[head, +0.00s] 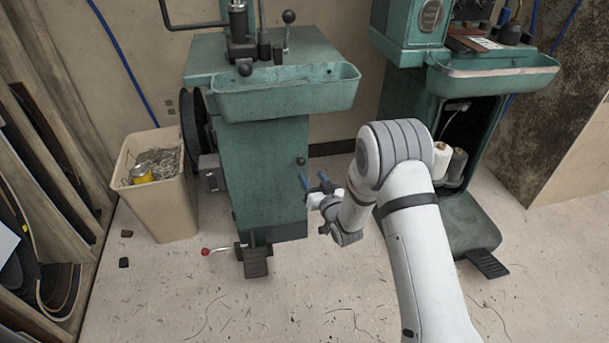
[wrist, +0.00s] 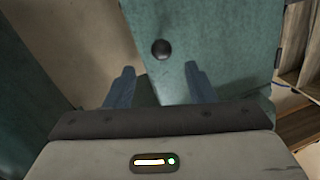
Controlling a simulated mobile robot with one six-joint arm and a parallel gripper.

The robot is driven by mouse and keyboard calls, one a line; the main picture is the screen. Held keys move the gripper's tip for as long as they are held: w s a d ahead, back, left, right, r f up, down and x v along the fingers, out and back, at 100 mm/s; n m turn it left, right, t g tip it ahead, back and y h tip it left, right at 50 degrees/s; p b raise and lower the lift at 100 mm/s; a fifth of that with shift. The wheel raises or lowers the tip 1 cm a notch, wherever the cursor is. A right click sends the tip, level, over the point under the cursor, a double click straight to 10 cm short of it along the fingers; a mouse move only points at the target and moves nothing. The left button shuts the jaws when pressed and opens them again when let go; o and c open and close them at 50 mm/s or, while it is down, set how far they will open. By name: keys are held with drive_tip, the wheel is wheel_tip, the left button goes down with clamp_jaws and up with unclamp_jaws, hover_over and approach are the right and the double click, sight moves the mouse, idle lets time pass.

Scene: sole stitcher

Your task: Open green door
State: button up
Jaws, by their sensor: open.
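The green door (head: 265,180) is the front panel of the green machine in the middle of the head view. It looks closed there, with a small dark round knob (head: 301,160) near its right edge. In the wrist view the green door (wrist: 220,45) fills the upper middle, and its black knob (wrist: 161,49) lies just beyond the fingertips, roughly centred between them. My gripper (head: 316,182) is open and empty, its blue fingers pointing at the door a little below and right of the knob in the head view. The fingers also show in the wrist view (wrist: 160,75). I see no contact with the knob.
A second green machine (head: 404,105) stands at the right, its open cabinet holding thread spools (head: 441,160). A beige bin (head: 170,205) stands left of the middle machine. The near floor is mostly clear.

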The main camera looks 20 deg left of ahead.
sight(304, 163)
drive_tip(key=b+x, duration=0.2)
drive_tip(key=x, duration=0.5)
drive_tip(key=shift+w+a, duration=0.15)
drive_tip(key=shift+w, duration=0.1)
drive_tip(key=shift+c, duration=0.4)
clamp_jaws()
